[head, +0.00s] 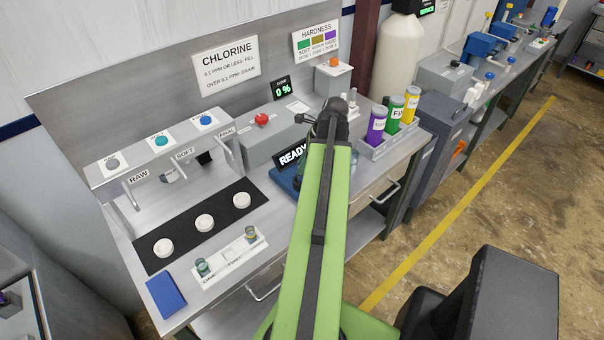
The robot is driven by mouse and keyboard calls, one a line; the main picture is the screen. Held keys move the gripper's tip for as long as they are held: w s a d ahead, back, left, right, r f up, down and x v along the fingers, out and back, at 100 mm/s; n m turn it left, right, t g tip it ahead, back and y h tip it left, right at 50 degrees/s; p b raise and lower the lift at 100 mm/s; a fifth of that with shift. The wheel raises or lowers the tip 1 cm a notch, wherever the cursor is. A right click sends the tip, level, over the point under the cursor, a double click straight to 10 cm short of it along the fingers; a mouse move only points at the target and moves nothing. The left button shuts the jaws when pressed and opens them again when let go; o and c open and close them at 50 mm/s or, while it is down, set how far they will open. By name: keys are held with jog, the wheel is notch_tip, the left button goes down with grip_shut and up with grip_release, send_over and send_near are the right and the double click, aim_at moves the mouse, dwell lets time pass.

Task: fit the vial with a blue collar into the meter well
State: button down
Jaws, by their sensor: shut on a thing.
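The meter is a blue unit (283,181) on the bench with a black READY display (291,155). My green arm covers its right part, and its well cannot be seen. My gripper is hidden behind the arm, so neither its fingers nor anything in them shows. No vial with a clearly blue collar is visible. A white vial rack (228,257) at the bench front holds a vial with a greenish top (202,267) at its left end and a vial with a brownish top (251,234) at its right end.
A dark mat with white discs (204,223) lies below the RAW and SOFT taps (160,141). A blue pad (166,294) lies at the front left corner. A grey rack (372,151) with purple, green and yellow tubes stands right of my arm.

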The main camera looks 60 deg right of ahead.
notch_tip(320, 180, down, 3)
jog(key=shift+r+b, duration=0.15)
jog(key=shift+b, duration=0.5)
jog(key=shift+r, duration=0.2)
jog(key=shift+f, duration=0.1)
jog(key=c, duration=1.2)
grip_release()
jog(key=shift+r+p, duration=0.4)
jog(key=shift+p, duration=0.1)
jog(key=p+v, duration=1)
jog(key=v, duration=0.1)
jog(key=shift+s+d+r, duration=0.1)
jog(key=shift+r, duration=0.1)
